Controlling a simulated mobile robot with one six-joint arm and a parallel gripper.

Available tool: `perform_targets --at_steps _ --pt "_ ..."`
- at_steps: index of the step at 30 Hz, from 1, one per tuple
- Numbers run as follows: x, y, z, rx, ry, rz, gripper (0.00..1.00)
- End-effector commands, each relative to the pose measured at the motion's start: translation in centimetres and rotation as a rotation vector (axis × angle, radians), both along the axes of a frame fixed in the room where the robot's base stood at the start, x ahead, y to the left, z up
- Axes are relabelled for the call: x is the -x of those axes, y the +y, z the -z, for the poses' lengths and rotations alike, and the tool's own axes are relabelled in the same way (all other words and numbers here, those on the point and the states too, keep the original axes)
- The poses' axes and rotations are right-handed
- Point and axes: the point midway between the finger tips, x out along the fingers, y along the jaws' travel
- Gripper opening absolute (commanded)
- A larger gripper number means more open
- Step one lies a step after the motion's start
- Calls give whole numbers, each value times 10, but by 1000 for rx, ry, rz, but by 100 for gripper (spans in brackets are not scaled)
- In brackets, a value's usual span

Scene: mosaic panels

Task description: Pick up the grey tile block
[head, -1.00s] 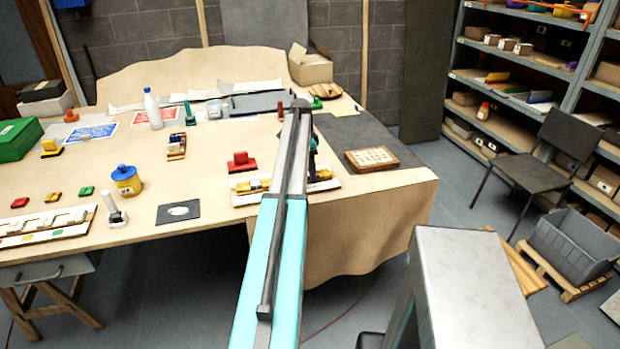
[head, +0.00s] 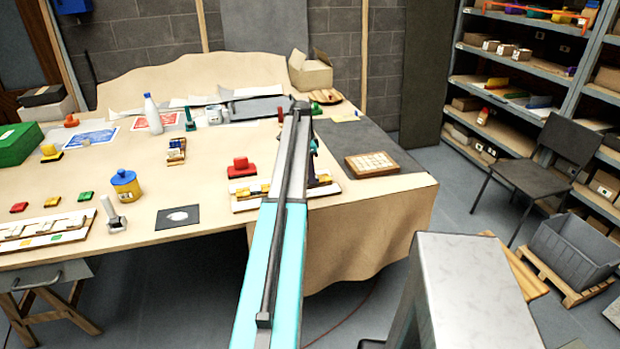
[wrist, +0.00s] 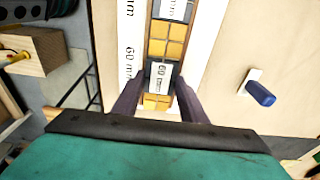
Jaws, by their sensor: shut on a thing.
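In the wrist view a dark grey tile block (wrist: 160,76) with a white "60 mm" label sits between the fingers of my gripper (wrist: 158,84). The gripper is shut on it. The block is in line with yellow tile blocks (wrist: 167,40) in the channel of a white-edged panel (wrist: 129,45). I cannot tell whether it is lifted clear of the panel. Another labelled grey block (wrist: 173,9) is at the top of the strip. In the head view my arm hides the gripper and part of the panel (head: 243,205).
A red-handled block (head: 241,168) stands just behind the panel. A wooden tray (head: 372,164) lies to the right. A blue-ended piece (wrist: 260,93) is right of the panel in the wrist view.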

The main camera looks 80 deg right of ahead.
Motion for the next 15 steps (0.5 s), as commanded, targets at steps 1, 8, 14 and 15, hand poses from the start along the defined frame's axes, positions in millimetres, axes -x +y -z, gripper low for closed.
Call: perform_targets --at_steps 1,8,14,15 --pt "0 0 -2 0 0 0 14" --pt "0 -1 -21 1 0 0 14" --pt "3 16 -24 0 0 0 14" --pt "4 20 -25 1 0 0 14"
